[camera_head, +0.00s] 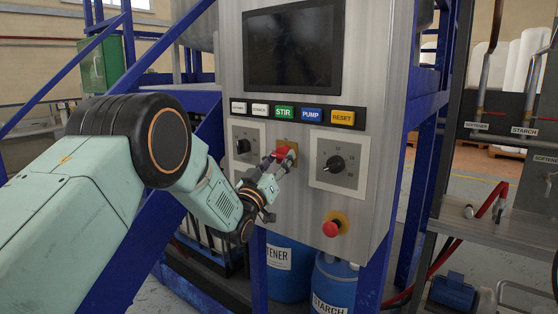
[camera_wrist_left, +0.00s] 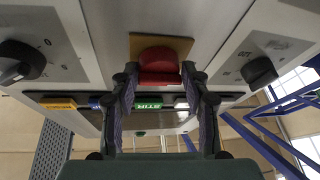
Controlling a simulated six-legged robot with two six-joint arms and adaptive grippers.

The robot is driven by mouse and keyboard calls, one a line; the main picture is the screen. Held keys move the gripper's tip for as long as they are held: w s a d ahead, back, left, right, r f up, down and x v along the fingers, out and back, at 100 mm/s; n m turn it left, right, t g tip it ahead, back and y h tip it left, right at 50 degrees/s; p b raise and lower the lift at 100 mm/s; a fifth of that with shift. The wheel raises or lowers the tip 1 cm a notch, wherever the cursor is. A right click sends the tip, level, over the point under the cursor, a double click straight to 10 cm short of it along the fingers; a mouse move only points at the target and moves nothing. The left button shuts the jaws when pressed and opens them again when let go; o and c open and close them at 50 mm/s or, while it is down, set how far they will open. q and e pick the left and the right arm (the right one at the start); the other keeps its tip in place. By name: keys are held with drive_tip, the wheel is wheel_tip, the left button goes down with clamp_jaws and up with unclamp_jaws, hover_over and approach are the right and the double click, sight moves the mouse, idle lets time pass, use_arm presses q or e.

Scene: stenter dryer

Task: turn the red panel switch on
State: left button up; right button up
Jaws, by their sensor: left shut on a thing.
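The red panel switch (camera_head: 281,154) sits on a yellow plate (camera_head: 291,146) on the grey control panel, between two black dials. My left gripper (camera_head: 277,170) reaches up to it from below left and partly covers it. In the left wrist view the red switch (camera_wrist_left: 159,65) stands between the two fingertips of my left gripper (camera_wrist_left: 159,78), which are closed on its sides. The switch's exact angle is hard to tell. My right gripper is not in view.
The black dials, left (camera_head: 243,146) and right (camera_head: 336,164), flank the switch. A row of coloured buttons (camera_head: 284,112) and a dark screen (camera_head: 293,46) are above. A red emergency button (camera_head: 331,228) is below right. Blue drums (camera_head: 333,285) stand underneath.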

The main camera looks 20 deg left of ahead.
use_arm(q)
drive_tip(key=shift+r, duration=0.1)
drive_tip(key=c, duration=0.4)
